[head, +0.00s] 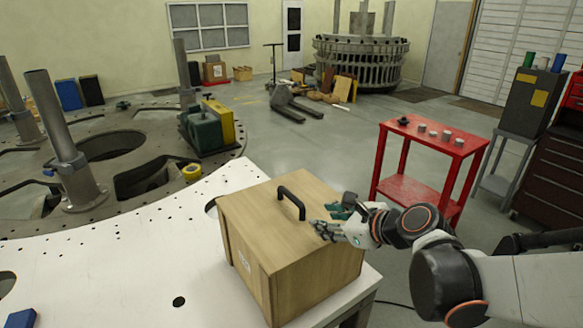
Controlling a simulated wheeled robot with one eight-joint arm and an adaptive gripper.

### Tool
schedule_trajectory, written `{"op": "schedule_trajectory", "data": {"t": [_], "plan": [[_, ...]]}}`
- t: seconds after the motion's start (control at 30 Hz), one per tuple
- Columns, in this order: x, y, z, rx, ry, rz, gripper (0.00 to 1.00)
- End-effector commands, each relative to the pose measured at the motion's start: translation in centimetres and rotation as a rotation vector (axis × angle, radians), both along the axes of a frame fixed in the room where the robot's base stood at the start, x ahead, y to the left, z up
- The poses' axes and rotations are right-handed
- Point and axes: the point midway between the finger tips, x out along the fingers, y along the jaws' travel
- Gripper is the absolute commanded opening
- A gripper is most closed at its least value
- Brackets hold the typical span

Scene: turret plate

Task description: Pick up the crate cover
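The crate cover (265,222) is the flat wooden top of a light wooden crate (310,285). A black arched handle (291,197) stands up from its middle. The cover sits on the crate, and the crate stands on the white perforated plate. My gripper (326,217) is over the right part of the cover, just right of the handle, with its fingers pointing left. The fingers look spread apart, with nothing between them. It appears clear of the handle; whether it touches the cover cannot be told.
The white plate (140,255) has free room left of the crate. A blue block (20,318) lies at its lower left. A red table (428,138) with small metal parts stands behind my arm at right. A large round turret plate (110,205) with upright posts fills the left.

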Motion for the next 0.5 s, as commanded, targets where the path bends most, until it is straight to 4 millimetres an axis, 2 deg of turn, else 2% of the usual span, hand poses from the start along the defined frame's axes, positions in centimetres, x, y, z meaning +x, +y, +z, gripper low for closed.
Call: {"op": "schedule_trajectory", "data": {"t": [0.03, 0.2, 0.37, 0.5], "plan": [[0.9, 0.2, 1.2, 0.088, 0.034, -0.042, 0.39], [2.8, 0.8, 2.6, 0.347, 0.145, -0.156, 0.39], [3.7, 1.2, 2.6, 0.443, 0.190, -0.192, 0.39], [5.0, 2.4, 1.8, 0.450, 0.194, -0.194, 0.39]]}}
